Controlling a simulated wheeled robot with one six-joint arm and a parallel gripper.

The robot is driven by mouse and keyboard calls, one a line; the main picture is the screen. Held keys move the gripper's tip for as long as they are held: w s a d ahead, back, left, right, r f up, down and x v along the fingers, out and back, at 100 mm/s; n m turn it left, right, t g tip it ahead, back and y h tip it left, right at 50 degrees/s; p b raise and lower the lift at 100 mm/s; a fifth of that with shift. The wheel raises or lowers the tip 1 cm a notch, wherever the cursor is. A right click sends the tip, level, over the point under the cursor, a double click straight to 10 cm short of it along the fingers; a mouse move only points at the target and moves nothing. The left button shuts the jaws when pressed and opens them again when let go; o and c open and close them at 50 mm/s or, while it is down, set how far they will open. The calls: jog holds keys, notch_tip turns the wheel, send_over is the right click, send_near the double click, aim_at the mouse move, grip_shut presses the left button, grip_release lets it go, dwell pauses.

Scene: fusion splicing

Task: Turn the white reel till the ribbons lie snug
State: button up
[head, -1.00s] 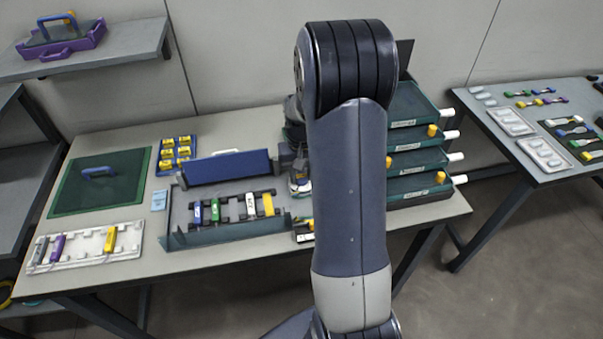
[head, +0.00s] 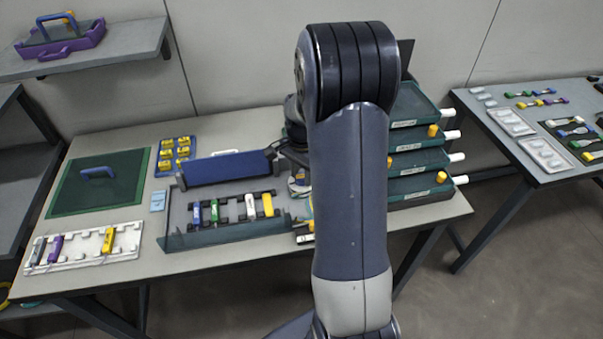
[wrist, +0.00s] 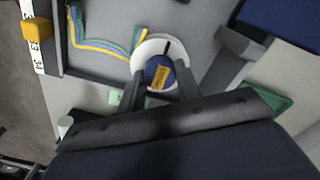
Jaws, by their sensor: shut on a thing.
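The white reel (wrist: 149,46) shows in the wrist view as a white disc with a dark mark on its rim. Its blue hub (wrist: 151,70) carries a yellow bar. My gripper (wrist: 158,84) has one finger on each side of the hub and is shut on the reel. Blue, yellow and green ribbons (wrist: 103,45) run side by side from the left, with a bend, to the reel's left edge. Some slack seems to show in them, though the picture is too small to be sure. In the head view my arm hides the reel's surroundings and the fingertips.
An open grey tray (head: 230,234) with coloured holders and a raised blue panel (head: 225,168) lies left of my arm. Stacked green trays (head: 418,165) with yellow knobs stand at the right. A white rack (head: 83,251) and a green mat (head: 105,185) lie at the left.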

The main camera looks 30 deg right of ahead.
aim_at(302, 176)
jog(key=shift+m, duration=2.2)
jog(key=o, duration=1)
jog(key=shift+r, duration=0.1)
notch_tip(302, 176, up, 11)
jog(key=shift+f, duration=0.2)
